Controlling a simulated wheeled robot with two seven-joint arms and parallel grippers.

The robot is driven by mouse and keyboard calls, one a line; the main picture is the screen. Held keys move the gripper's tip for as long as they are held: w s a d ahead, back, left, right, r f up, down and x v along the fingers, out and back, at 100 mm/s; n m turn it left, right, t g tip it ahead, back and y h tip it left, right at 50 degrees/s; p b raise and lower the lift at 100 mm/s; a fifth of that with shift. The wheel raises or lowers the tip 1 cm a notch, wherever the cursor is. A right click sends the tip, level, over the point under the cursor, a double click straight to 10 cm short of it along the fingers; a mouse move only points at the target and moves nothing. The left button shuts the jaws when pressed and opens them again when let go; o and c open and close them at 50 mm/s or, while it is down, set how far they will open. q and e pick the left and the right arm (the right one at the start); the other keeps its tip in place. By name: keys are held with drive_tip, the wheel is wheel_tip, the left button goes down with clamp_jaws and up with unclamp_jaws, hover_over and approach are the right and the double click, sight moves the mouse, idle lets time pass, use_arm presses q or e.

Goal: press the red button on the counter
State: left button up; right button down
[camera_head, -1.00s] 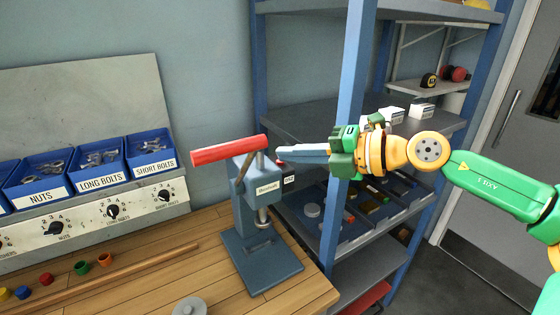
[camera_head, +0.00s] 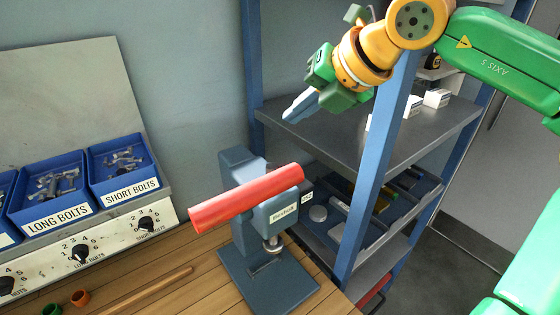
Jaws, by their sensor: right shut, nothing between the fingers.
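A grey-blue bench press (camera_head: 243,172) stands on the wooden bench, with a thick red handle (camera_head: 245,200) across its front. A small dark counter box with a white label (camera_head: 307,197) sits at the right of the press head. I see no red button on it; the handle's end is close by and may hide it. My right gripper (camera_head: 288,116) is shut and empty, up and away from the press, in front of the grey shelf. Its fingers point down and left. My left gripper is out of view.
A blue shelf post (camera_head: 382,150) stands right of the press, beside grey shelves (camera_head: 425,125) with white boxes. Blue bolt bins (camera_head: 125,170) sit above a dial panel (camera_head: 150,228) at left. A wooden rod (camera_head: 150,290) lies on the bench (camera_head: 200,290).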

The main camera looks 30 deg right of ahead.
drive_tip(key=f+b, duration=0.2)
drive_tip(key=f, duration=0.1)
drive_tip(key=f+b, duration=0.2)
drive_tip(key=b, duration=0.1)
drive_tip(key=s+f+b, duration=0.1)
drive_tip(key=f+b, duration=0.2)
drive_tip(key=shift+f, duration=0.35)
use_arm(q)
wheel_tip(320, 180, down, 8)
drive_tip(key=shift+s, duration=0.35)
use_arm(e)
drive_tip(key=shift+r, duration=0.1)
idle(1.0)
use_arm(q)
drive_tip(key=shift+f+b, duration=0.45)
use_arm(e)
drive_tip(key=shift+f, duration=0.4)
